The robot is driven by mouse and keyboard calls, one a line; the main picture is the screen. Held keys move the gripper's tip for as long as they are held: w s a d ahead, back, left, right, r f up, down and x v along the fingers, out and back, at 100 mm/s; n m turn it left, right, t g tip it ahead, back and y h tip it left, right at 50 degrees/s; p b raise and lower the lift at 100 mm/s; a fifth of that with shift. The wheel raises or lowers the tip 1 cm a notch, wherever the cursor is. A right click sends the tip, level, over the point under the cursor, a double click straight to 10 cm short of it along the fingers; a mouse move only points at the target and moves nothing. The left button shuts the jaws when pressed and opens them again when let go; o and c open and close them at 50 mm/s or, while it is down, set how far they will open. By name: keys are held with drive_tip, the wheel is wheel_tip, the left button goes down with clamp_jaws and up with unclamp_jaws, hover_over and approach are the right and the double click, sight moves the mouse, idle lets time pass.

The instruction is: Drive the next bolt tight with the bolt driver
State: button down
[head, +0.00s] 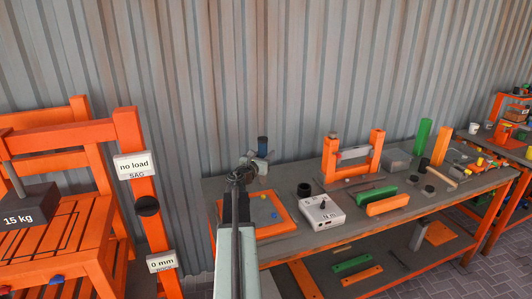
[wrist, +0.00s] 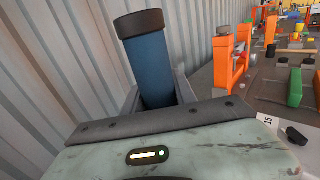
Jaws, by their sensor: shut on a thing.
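The bolt driver shows as a blue cylinder with a black cap (head: 262,143), upright in my gripper (head: 257,163). In the wrist view the bolt driver (wrist: 151,66) stands between the two grey fingers of my gripper (wrist: 158,98), which is shut on it. The driver's lower end is hidden behind my gripper. An orange board (head: 284,237) lies on the grey bench below and right of my gripper, partly hidden by my arm. Small blue and yellow spots show on it, perhaps bolt heads, too small to tell. The driver appears above the board, apart from it.
A white box marked N m (head: 321,213) sits right of the board, with a black cup-like cylinder (head: 304,190) behind it. An orange frame (head: 376,145) stands farther right among loose pieces. A corrugated wall (head: 200,80) closes the back. An orange bench (head: 60,235) with a 15 kg weight (head: 25,207) stands left.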

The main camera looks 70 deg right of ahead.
drive_tip(key=shift+a, duration=0.1)
wheel_tip(320, 180, down, 6)
drive_tip(key=b, duration=0.5)
drive_tip(key=shift+r+b, duration=0.1)
drive_tip(key=shift+b, duration=0.25)
drive_tip(key=shift+s+f+b, duration=0.1)
drive_tip(key=shift+f+b, duration=1)
drive_tip(key=shift+b, duration=0.1)
idle(1.5)
drive_tip(key=shift+a, duration=0.1)
idle(0.5)
wheel_tip(320, 180, up, 5)
drive_tip(key=p, duration=0.5)
